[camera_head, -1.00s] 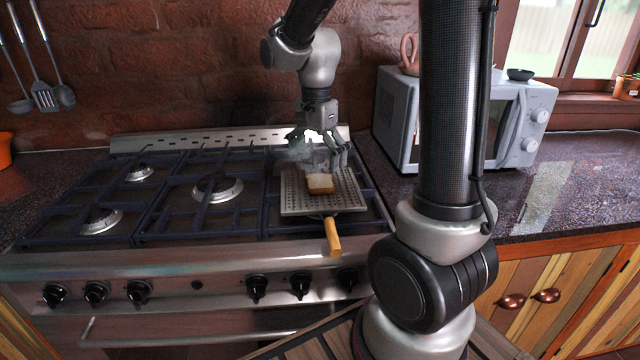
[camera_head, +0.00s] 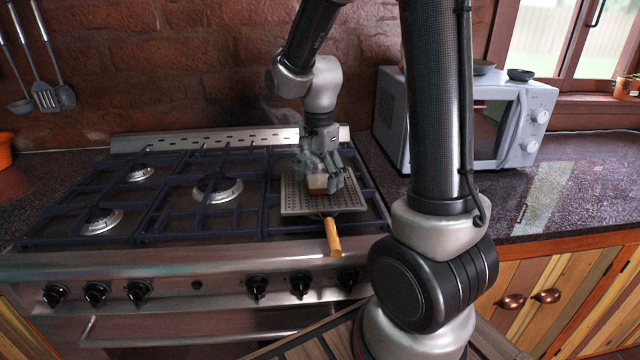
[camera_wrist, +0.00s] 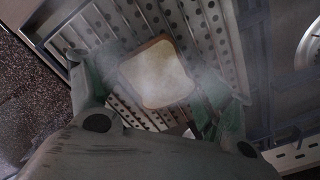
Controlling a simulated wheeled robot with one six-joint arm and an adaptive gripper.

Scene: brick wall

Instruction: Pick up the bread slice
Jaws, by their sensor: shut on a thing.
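The bread slice (camera_head: 317,184) is a small piece with a pale face and a brown crust. It is at the perforated metal toaster plate (camera_head: 300,206) on the right part of the stove. My gripper (camera_head: 326,178) has its fingers around the slice and is shut on it, partly hiding it in the head view. In the wrist view the slice (camera_wrist: 157,74) shows between my two fingers (camera_wrist: 160,88), with the holed plate behind it. Whether the slice still touches the plate is unclear. Smoke hangs around the slice and blurs it.
The plate's wooden handle (camera_head: 333,237) points to the stove's front. Raised burner grates (camera_head: 205,190) lie to the left. A grey microwave (camera_head: 520,125) stands on the dark counter at right, with a dark bowl (camera_head: 520,74) on top. The brick wall is close behind.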

